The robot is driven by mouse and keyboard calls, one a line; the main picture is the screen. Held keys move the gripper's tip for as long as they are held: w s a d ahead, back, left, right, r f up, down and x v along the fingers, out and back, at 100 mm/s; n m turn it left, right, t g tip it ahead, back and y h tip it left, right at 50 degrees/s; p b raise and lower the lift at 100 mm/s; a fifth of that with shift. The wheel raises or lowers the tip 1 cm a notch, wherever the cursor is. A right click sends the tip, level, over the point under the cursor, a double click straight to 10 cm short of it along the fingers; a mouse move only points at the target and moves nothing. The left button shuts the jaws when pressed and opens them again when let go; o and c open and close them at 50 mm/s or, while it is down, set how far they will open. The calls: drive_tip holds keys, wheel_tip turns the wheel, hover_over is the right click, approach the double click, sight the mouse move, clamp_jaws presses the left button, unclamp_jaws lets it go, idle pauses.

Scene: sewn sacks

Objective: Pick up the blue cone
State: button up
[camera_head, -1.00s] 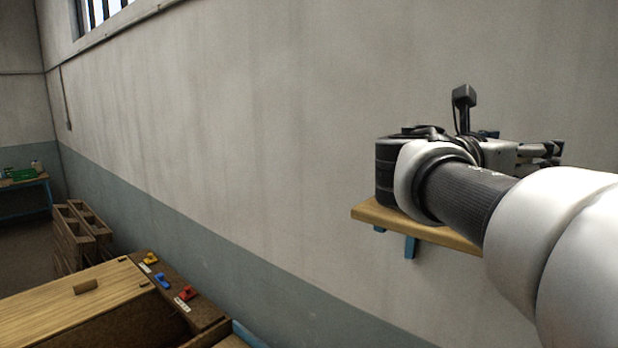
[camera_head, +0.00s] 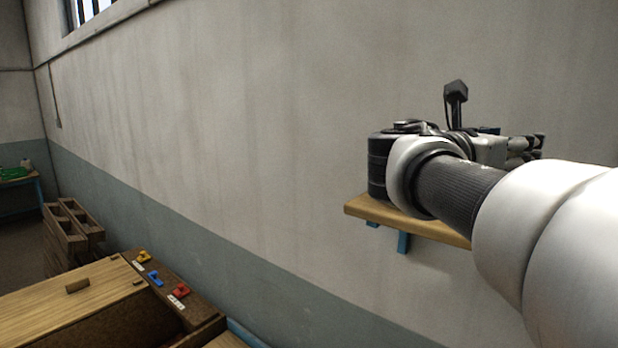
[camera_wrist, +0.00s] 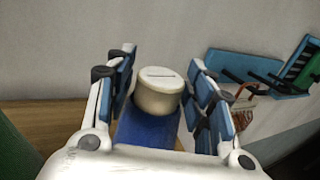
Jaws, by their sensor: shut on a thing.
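The blue cone (camera_wrist: 147,130), with a cream round top (camera_wrist: 160,88), stands between the two fingers of my gripper (camera_wrist: 163,95) in the wrist view. The fingers are shut on it, one on each side. Its lower part is hidden by the gripper body. In the head view my gripper (camera_head: 525,147) is at the end of my arm, above a wooden wall shelf (camera_head: 362,208). A small blue patch shows behind the gripper there; I cannot tell if it is the cone.
A green thing (camera_wrist: 14,150) stands at the left edge of the wrist view. A blue rack (camera_wrist: 255,72) is on the right. In the head view, a wooden bench (camera_head: 60,305) with yellow, blue and red toggles lies lower left, with wooden crates (camera_head: 72,232) behind.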

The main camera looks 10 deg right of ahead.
drive_tip(key=c, duration=0.4)
drive_tip(key=shift+r, duration=0.1)
